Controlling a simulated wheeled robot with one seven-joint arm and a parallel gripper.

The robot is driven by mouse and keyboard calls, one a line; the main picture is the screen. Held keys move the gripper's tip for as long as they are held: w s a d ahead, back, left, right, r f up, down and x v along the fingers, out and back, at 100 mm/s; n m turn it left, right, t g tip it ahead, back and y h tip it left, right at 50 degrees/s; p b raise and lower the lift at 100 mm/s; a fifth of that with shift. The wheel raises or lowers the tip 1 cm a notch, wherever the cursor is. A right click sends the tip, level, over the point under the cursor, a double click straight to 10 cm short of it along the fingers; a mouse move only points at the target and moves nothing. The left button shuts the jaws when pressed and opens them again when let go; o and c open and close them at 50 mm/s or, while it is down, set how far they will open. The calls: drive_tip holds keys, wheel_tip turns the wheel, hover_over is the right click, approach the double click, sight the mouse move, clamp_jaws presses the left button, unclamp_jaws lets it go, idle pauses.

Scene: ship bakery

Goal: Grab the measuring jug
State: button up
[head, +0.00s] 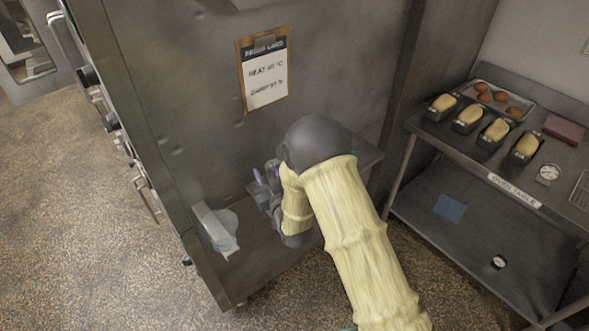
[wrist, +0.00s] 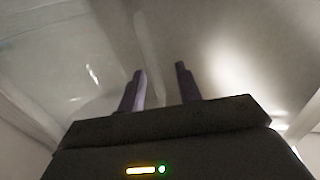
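My gripper (head: 265,176) is in front of the steel cabinet's side, by a small steel shelf (head: 368,158). Its two purple-grey fingers stand apart in the wrist view (wrist: 162,84), so it is open. A large clear, curved surface (wrist: 85,75) fills the left of that view and looks like the measuring jug's wall. A pale upright strip rises between the fingers and may be its handle; I cannot tell whether it touches them. In the head view I cannot make out the jug; my arm hides much of the shelf.
A wall box (head: 210,226) with a pale crumpled sheet hanging out is low on the cabinet (head: 190,110). A card (head: 265,70) hangs above. The oven table (head: 450,145) at right holds loaf tins, a tray (head: 485,90) of buns and a dial. Floor at left is clear.

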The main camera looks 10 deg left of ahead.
clamp_jaws()
drive_tip(key=shift+w+d, duration=0.1)
drive_tip(key=shift+w, duration=0.1)
drive_tip(key=shift+s+r, duration=0.15)
drive_tip(key=shift+r, duration=0.3)
drive_tip(key=shift+r+b, duration=0.3)
drive_tip(key=shift+r, duration=0.25)
drive_tip(key=shift+r+b, duration=0.85)
drive_tip(key=shift+r, duration=3.15)
